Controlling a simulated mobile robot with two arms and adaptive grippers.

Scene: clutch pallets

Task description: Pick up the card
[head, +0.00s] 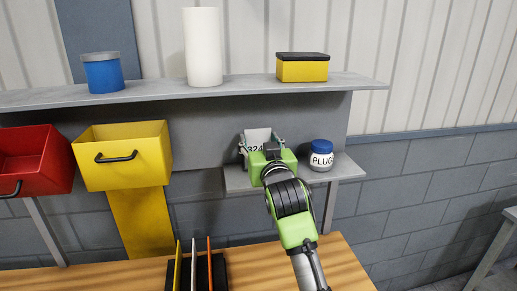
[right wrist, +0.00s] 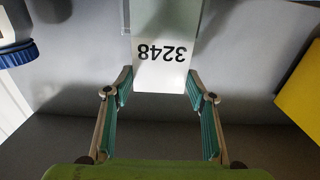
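The white card (head: 258,136), marked 3248, stands on the small lower shelf, in front of the grey wall. In the right wrist view the card (right wrist: 162,62) appears upside down, its printed end nearest my gripper. My right gripper (head: 262,147) reaches to the card from the front. In the right wrist view its two fingers (right wrist: 159,86) are apart, one at each side edge of the card. The fingertips are very close to the edges; I see no clear grip. My left gripper is not in view.
A white jar with a blue lid, labelled PLUG (head: 321,156), stands just right on the lower shelf (head: 347,168). The upper shelf (head: 140,94) hangs above. A yellow bin (head: 124,158) and a red bin (head: 32,165) are left. A wooden table (head: 345,268) lies below.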

